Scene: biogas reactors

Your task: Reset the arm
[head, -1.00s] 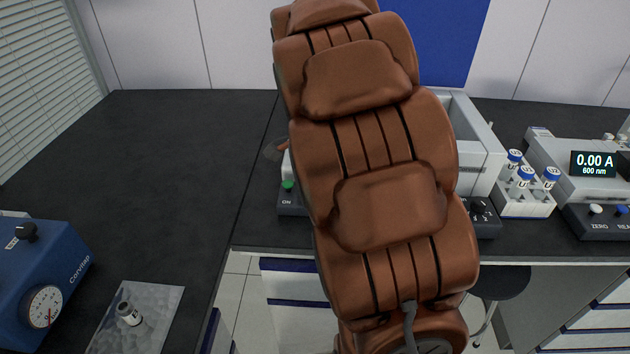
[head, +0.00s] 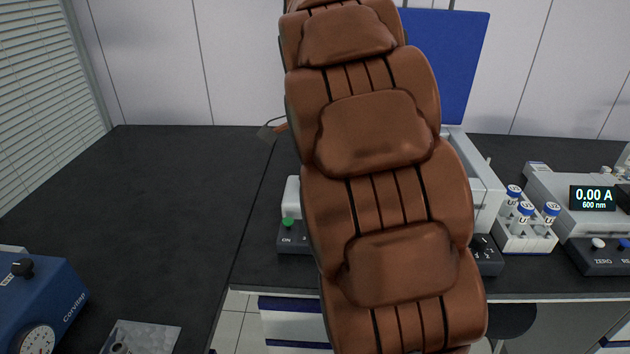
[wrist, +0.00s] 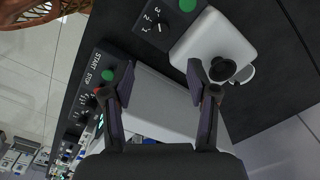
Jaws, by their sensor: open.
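My gripper (wrist: 162,85) is open in the wrist view, with its two dark fingers spread wide and nothing between them. Beyond the fingers is a pale grey device surface (wrist: 165,103). A white unit with a black knob (wrist: 222,69) lies beyond the right finger. A dark panel marked START and STOP (wrist: 95,75) is beside the left finger. Whether a finger touches any of these cannot be told. In the head view a large brown padded body, which seems to be my arm, fills the centre and hides much of the bench behind.
A blue Corvitap device (head: 45,300) and a metal plate (head: 150,338) are at lower left. The dark left bench (head: 150,210) is largely clear. At right stand a white rack of blue-capped vials (head: 525,237) and a meter reading 0.00 A (head: 592,198).

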